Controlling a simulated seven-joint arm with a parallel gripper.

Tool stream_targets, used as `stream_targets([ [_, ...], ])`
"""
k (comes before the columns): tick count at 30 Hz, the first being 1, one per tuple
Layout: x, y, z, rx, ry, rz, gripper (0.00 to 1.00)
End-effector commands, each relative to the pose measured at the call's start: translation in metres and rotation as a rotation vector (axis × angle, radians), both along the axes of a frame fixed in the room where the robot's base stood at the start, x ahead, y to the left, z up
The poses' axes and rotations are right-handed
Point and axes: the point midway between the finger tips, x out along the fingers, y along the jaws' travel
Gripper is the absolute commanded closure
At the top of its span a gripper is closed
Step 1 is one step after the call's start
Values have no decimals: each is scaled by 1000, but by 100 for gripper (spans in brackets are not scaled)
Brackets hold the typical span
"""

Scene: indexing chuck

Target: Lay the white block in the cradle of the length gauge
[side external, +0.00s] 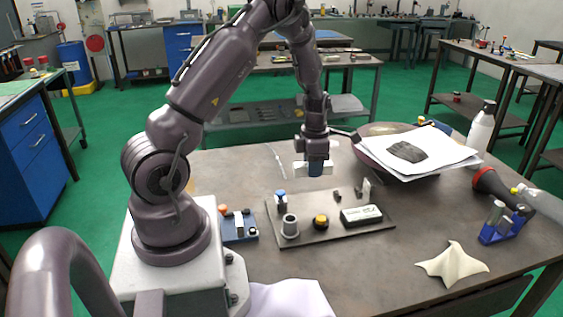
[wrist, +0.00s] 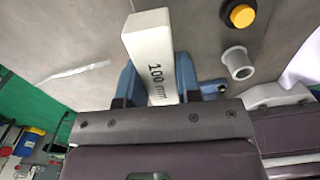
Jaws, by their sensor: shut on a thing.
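The white block (wrist: 150,55), marked "100 mm", is clamped between the two blue fingers of my gripper (wrist: 158,80) in the wrist view. In the side view the block (side external: 301,169) is held roughly level above the table, behind the grey fixture plate (side external: 300,240), with my gripper (side external: 316,170) over it. A black box with a pale face (side external: 361,215) sits on the plate. Behind it are a small dark block (side external: 337,195) and a light upright piece (side external: 366,190). These may belong to the length gauge; I cannot make out its cradle clearly.
The plate also bears a grey hollow cylinder (side external: 290,226), a yellow button (side external: 321,221) and a blue-topped part (side external: 280,198). A blue holder (side external: 240,227) lies left. The table's front right is partly clear.

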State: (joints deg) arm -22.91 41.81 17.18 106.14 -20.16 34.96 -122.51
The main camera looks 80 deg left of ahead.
Motion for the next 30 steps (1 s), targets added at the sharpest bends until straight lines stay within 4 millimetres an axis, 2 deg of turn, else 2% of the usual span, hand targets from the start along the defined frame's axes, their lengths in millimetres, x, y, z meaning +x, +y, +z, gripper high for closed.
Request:
stream_targets([
  [1,23,-2,-4,3,1,-14,100],
  [3,49,-5,-7,3,1,-14,100],
  [6,78,-8,-6,3,1,-3,100],
  [10,100,-9,1,3,-2,28,100],
  [14,109,-10,10,1,-1,64,100],
  [26,106,-11,9,1,0,85,100],
  [30,106,-11,3,0,1,84,100],
])
